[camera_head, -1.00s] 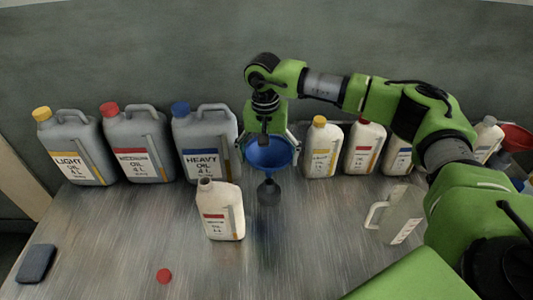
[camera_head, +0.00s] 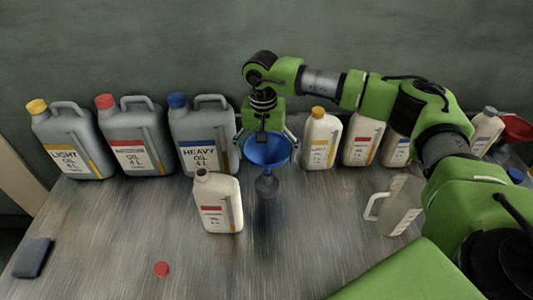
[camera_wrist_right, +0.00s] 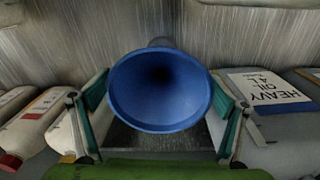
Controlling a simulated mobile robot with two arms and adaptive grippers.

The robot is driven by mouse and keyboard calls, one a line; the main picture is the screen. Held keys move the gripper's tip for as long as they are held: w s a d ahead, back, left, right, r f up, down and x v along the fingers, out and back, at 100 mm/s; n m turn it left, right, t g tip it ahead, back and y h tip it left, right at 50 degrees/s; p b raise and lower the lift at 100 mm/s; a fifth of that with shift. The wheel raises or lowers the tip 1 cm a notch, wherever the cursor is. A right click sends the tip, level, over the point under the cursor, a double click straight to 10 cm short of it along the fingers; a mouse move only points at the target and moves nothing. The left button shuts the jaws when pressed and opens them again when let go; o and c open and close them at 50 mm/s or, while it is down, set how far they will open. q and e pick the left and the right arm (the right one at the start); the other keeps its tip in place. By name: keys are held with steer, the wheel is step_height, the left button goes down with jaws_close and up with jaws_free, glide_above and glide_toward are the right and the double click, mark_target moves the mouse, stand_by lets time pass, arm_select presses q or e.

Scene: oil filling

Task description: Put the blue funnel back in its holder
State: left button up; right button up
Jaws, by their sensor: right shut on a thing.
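The blue funnel (camera_head: 266,151) is upright between the fingers of my right gripper (camera_head: 267,141), which is shut on it. In the right wrist view, the wide blue mouth (camera_wrist_right: 160,88) of the funnel faces the camera, with a finger on each side. I cannot make out the funnel holder there clearly. My left gripper is not in view.
Large grey cans (camera_head: 137,145) line the back left. Smaller white bottles (camera_head: 322,141) line the back right. A clear jug (camera_head: 399,205) stands at right, a red cap (camera_head: 161,269) and a dark sponge-like block (camera_head: 32,257) lie in front. The front middle is clear.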

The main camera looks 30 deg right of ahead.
steer(key=shift+f, duration=0.2)
stand_by(0.3)
steer(key=shift+f+b, duration=0.65)
steer(key=shift+f, duration=0.1)
steer(key=shift+f+b, duration=0.7)
steer(key=shift+f, duration=0.05)
steer(key=o, duration=0.9)
steer(key=shift+c, duration=0.2)
